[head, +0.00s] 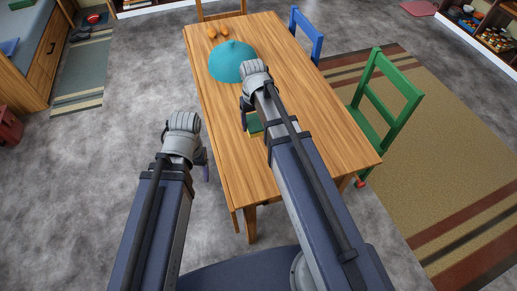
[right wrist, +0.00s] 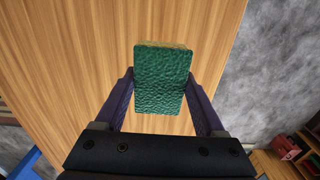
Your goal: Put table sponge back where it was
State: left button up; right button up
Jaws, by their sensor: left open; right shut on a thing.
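The sponge (head: 254,123) is a green block with a yellowish layer, which shows along its top edge in the right wrist view (right wrist: 162,80). My right gripper (right wrist: 160,88) is shut on it, with one purple finger on each side. It is over the left part of the wooden table (head: 310,115); I cannot tell whether it touches the top. In the head view my right arm hides part of the sponge and most of that gripper. My left gripper (head: 205,171) is open, off the table's left edge, and mostly hidden by its wrist.
A teal domed thing (head: 232,63) and small orange things (head: 218,31) are at the table's far end. A green chair (head: 385,100) and a blue chair (head: 305,35) stand along the right side. The table's right half is clear.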

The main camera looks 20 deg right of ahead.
aim_at(255, 146)
jog(key=shift+s+f+b, duration=0.1)
jog(key=shift+f+b, duration=0.2)
notch_tip(255, 146, down, 10)
jog(key=b, duration=0.9)
jog(key=shift+r+b, duration=0.1)
jog(key=shift+b, duration=0.25)
jog(key=shift+r, duration=0.15)
jog(key=o, duration=1.4)
notch_tip(255, 146, up, 12)
jog(key=p, duration=1.2)
